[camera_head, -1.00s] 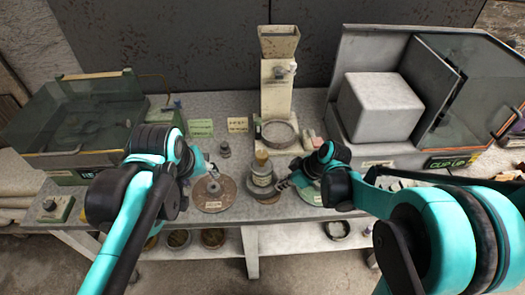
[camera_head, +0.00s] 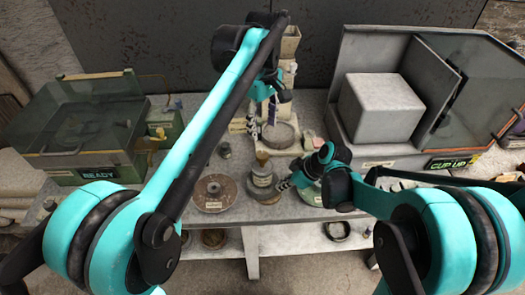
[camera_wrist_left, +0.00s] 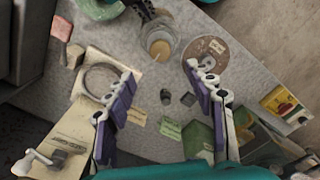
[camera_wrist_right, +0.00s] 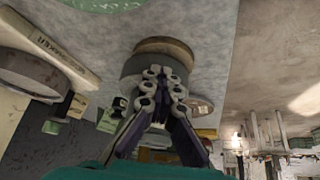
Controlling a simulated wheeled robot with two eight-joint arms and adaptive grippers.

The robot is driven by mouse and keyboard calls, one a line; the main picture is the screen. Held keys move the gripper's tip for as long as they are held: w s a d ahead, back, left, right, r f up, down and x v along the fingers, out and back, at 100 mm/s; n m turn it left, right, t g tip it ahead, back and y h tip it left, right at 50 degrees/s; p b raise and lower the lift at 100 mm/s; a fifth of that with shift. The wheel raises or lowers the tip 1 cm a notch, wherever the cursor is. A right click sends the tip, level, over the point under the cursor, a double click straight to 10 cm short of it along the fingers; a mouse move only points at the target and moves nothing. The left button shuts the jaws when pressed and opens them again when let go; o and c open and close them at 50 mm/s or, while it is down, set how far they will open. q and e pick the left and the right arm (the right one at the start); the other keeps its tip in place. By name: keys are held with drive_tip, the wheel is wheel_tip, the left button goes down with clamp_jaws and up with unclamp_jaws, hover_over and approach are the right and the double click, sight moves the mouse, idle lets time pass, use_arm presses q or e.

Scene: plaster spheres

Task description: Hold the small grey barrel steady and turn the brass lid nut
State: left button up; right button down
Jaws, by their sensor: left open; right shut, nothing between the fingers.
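The small grey barrel (camera_head: 262,181) stands upright near the table's front edge, with the brass lid nut (camera_head: 262,158) on top. In the left wrist view the barrel (camera_wrist_left: 161,36) is seen from above with its brass top (camera_wrist_left: 159,49). My left gripper (camera_head: 262,115) is raised behind the barrel, apart from it; its fingers (camera_wrist_left: 162,75) are spread and empty. My right gripper (camera_head: 284,184) is shut with nothing in it, close at the barrel's right side. In the right wrist view its fingertips (camera_wrist_right: 164,75) overlap the barrel (camera_wrist_right: 148,64); contact cannot be told.
A brown disc (camera_head: 214,193) lies left of the barrel. A pale stand (camera_head: 289,75) with a round dish (camera_head: 280,135) is behind it. A green glass-lidded box labelled READY (camera_head: 98,173) stands left; a large grey block (camera_head: 380,108) in a housing stands right.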

sight(263, 155)
use_arm(q)
wheel_tip(263, 155, down, 11)
drive_tip(key=shift+r, duration=0.1)
idle(0.3)
drive_tip(key=c, duration=1.2)
